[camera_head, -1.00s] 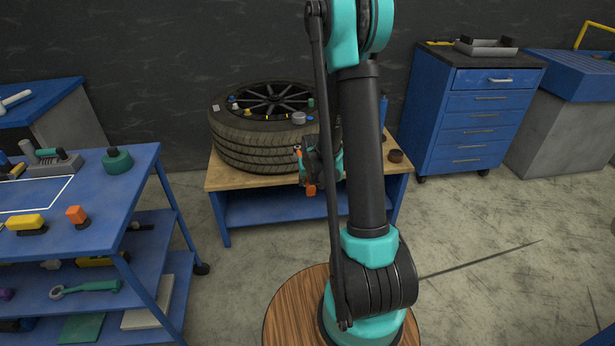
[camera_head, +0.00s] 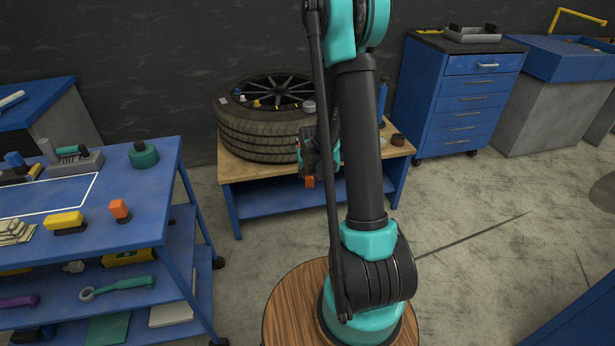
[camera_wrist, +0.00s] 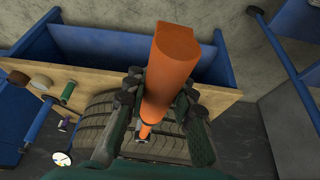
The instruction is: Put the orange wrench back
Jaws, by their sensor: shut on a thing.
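My gripper (camera_wrist: 160,108) is shut on the orange wrench (camera_wrist: 168,62) in the wrist view. The wrench's wide orange end points away from the fingers, toward the top of that view. In the head view my gripper (camera_head: 307,165) hangs in front of the stacked tires, and only a small orange end of the wrench (camera_head: 310,181) shows below it. My own arm covers part of that area. The blue cart (camera_head: 110,225) at the left has a white-outlined rectangle on its top, with no wrench seen inside the visible part.
A workbench with a wooden top (camera_head: 236,172) bears stacked tires (camera_head: 262,135) with small items on the upper rim. The cart top holds a yellow-handled item (camera_head: 65,222), an orange block (camera_head: 119,209) and a green round item (camera_head: 143,155). A blue drawer cabinet (camera_head: 455,105) stands behind right. Open floor lies between.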

